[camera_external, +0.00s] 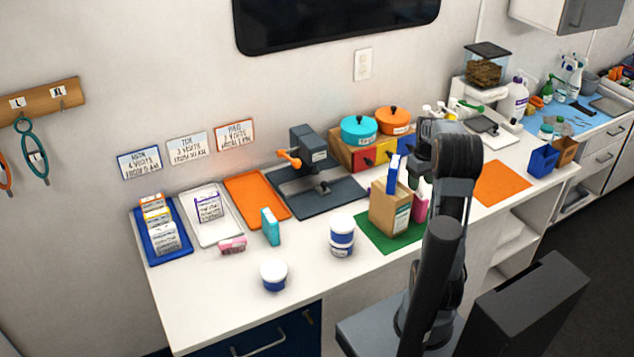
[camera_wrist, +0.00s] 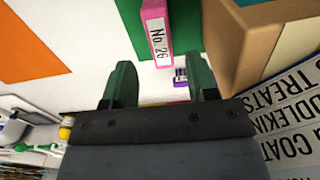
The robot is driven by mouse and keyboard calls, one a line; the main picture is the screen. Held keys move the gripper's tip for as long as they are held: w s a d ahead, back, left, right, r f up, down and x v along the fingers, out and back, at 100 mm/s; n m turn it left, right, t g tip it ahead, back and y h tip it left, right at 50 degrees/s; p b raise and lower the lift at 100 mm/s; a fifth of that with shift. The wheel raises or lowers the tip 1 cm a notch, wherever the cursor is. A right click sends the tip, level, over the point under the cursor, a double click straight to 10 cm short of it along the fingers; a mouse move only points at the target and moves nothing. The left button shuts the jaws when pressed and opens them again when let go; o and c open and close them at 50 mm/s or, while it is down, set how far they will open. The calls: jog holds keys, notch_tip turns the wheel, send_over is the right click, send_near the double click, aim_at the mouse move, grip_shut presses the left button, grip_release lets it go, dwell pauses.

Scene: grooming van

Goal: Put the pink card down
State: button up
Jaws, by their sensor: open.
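A pink card (camera_wrist: 157,35) labelled "No. 26" stands at the edge of the green mat (camera_wrist: 190,25) in the wrist view. My gripper (camera_wrist: 161,82) is open, its two green fingers apart. The card's near end is just beyond the fingertips, and neither finger visibly presses on it. In the external view the pink card (camera_external: 421,202) shows partly, beside the cardboard box (camera_external: 388,212) on the green mat (camera_external: 372,240); my arm hides the rest and my fingers.
The cardboard box (camera_wrist: 240,45) stands close to the card. An orange mat (camera_external: 501,183) lies to the right. White tubs (camera_external: 341,235), a teal box (camera_external: 270,227) and a small pink pack (camera_external: 232,245) are to the left. The front counter edge is mostly clear.

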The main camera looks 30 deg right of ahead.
jog(key=shift+o, duration=0.4)
jog(key=shift+r, duration=1.95)
